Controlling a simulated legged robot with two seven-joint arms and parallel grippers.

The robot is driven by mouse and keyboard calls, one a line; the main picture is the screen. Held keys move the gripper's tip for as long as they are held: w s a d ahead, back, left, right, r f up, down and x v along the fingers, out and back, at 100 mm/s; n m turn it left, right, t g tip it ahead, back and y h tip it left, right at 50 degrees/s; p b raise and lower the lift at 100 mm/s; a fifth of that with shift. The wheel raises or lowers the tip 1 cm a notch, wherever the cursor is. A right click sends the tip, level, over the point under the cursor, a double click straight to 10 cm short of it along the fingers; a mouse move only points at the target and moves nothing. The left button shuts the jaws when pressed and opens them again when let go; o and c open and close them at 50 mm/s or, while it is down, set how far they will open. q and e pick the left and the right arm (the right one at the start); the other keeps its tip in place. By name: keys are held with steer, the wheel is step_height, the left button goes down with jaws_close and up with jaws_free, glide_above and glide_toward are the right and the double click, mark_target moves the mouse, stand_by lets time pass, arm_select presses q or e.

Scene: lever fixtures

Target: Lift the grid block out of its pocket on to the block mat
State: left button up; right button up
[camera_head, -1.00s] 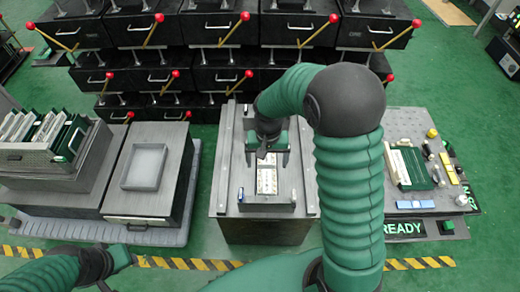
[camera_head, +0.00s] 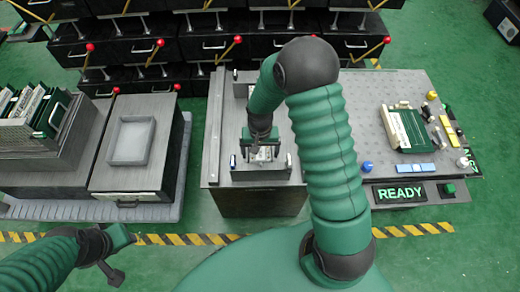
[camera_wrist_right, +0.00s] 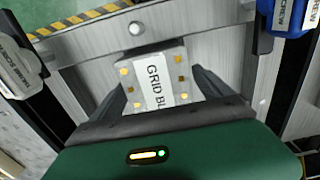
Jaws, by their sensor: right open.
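My right gripper (camera_head: 262,152) points down over the block. In the right wrist view its dark fingers (camera_wrist_right: 162,98) stand open on either side of the block; I cannot tell whether they touch it. My left gripper (camera_head: 112,254) hangs at the lower left, away from the benches. I cannot make out which surface is the block mat.
A blue-capped screw (camera_wrist_right: 290,15) and a white-capped screw (camera_wrist_right: 15,68) flank the block. A pale square tray (camera_head: 112,160) stands on the left bench. The right bench holds a green board (camera_head: 408,130) and coloured parts; a READY sign (camera_head: 400,194) is lit. Lever drawers line the back.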

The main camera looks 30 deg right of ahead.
steer(key=shift+r, duration=0.1)
steer(key=c, duration=1.8)
